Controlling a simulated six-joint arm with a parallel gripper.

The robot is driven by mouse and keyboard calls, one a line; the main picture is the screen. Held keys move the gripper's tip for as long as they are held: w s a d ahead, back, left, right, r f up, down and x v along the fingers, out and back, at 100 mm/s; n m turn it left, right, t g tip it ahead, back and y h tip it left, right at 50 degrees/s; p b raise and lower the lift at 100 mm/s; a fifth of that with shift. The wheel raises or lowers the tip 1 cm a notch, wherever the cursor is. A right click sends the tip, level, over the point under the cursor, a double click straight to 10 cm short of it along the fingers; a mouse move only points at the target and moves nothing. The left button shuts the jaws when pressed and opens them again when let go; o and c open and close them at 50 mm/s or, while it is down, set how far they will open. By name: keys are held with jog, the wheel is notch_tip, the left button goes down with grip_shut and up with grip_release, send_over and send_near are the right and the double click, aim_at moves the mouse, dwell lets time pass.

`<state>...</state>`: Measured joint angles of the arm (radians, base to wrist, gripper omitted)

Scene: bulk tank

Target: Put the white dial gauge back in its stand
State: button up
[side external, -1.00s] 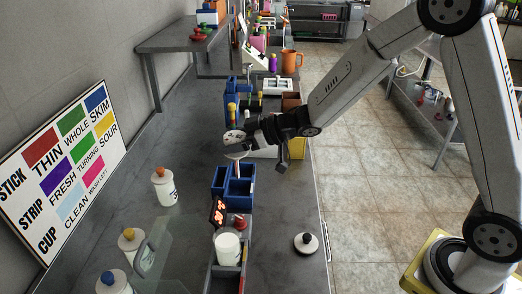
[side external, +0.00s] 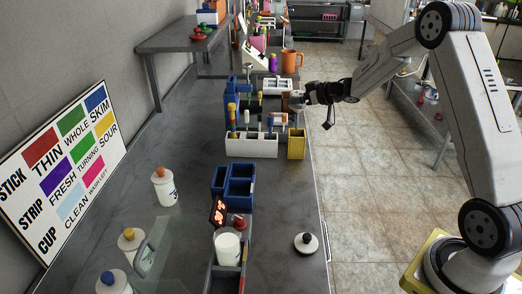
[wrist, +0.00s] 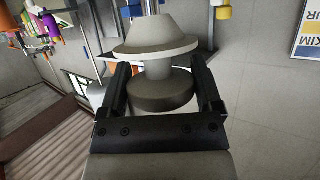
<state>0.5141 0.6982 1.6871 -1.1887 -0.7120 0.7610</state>
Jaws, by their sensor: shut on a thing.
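My gripper (side external: 304,97) is shut on the white dial gauge, which shows in the wrist view (wrist: 158,42) as an off-white flared disc on a short stem. A dark brown collar (wrist: 162,94) sits between the two fingers. In the side view the gauge is small and mostly hidden by the fingers, beside a brown open-topped holder (side external: 288,108) at the bench's right edge. I cannot tell whether the gauge touches this holder. Which fixture is the gauge's stand is not clear.
A white rack (side external: 252,147) with blue and yellow upright items stands left of a yellow bin (side external: 297,145). A white block with openings (side external: 276,86) and an orange mug (side external: 291,62) are behind. Blue bins (side external: 238,188) are nearer.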

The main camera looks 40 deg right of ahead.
aim_at(297, 128)
jog(key=shift+d, duration=0.3)
jog(key=shift+f, duration=4.95)
jog(key=shift+f, duration=0.2)
jog(key=o, duration=1.2)
jog(key=shift+c, duration=0.2)
jog(key=shift+r, duration=0.15)
jog(key=shift+s+r, duration=0.1)
jog(key=v, duration=1.1)
jog(key=shift+s, duration=0.4)
jog(key=shift+r, duration=0.15)
